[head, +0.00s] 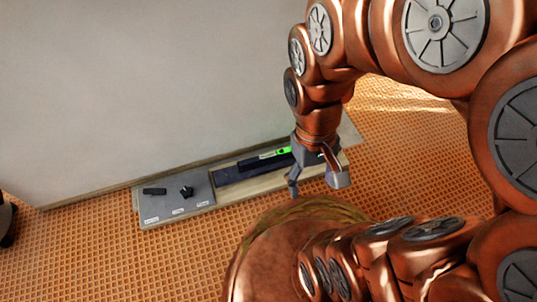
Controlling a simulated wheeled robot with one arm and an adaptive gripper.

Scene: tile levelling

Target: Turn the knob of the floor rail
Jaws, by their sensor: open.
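The floor rail (235,197) lies on the floor along the base of a pale wall. At its left end is a grey panel (163,208) with small white labels along its front edge. A black knob (187,192) stands up from this panel. A flat black bar-shaped part (154,191) sits to the left of the knob. My gripper (316,185) points down over the right part of the rail, well to the right of the knob. Its fingers are apart, with nothing visible between them. Part of the rail is hidden behind my gripper.
A dark channel in the rail holds a black bar with a bright green section (284,151) next to my gripper. The pale wall (150,90) rises directly behind the rail. The tiled floor (110,255) in front of the panel is clear. A dark object (7,222) shows at the left edge.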

